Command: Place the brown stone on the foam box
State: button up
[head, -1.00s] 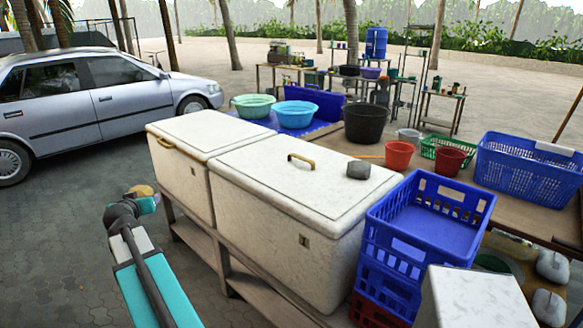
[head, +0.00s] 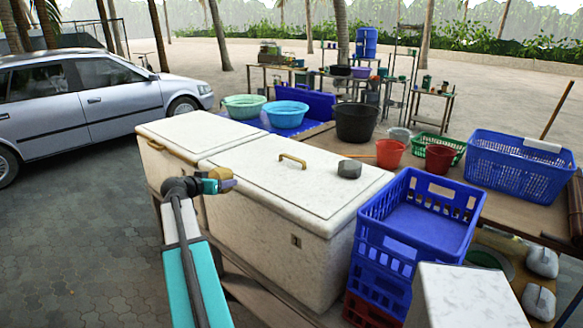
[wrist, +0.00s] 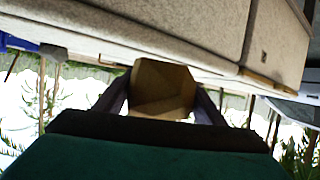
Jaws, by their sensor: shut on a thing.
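The brown stone (wrist: 162,88) is a tan, faceted block between the two dark fingers of my gripper (wrist: 160,105) in the wrist view. In the head view the stone (head: 217,173) shows as a small tan lump at the end of my gripper (head: 226,185). My gripper is shut on it. It appears in front of the near foam box (head: 240,205), over its left front part; the gap to the lid is hard to tell. This box is white and closed, with a brass handle (head: 292,160) on its lid. A second white foam box (head: 168,135) stands left of it.
A grey stone (head: 349,169) lies on the near box's lid, toward its right. Stacked blue crates (head: 425,215) stand to the right. Basins (head: 290,114) and buckets (head: 390,153) stand behind. Much of the lid is bare.

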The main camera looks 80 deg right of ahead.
jog(key=s+d+m+g, duration=0.1)
jog(key=s+d, duration=0.1)
jog(key=s, duration=0.3)
jog(key=s+d+r+m+g+y, duration=0.1)
jog(key=s+d+m+g, duration=0.1)
jog(key=s, duration=0.3)
jog(key=s+d+r+m+g, duration=0.1)
jog(key=s+d, duration=0.2)
jog(key=s, duration=0.3)
jog(key=shift+g, duration=0.4)
jog(key=p, duration=0.6)
send_over(311, 192)
jog(key=shift+w+f, duration=0.2)
jog(key=shift+f, duration=0.5)
jog(key=shift+s+f, duration=0.1)
jog(key=shift+s, duration=0.1)
jog(key=shift+f, duration=0.15)
jog(key=shift+f+p, duration=0.75)
jog(key=shift+f, duration=0.85)
jog(key=shift+f, duration=0.1)
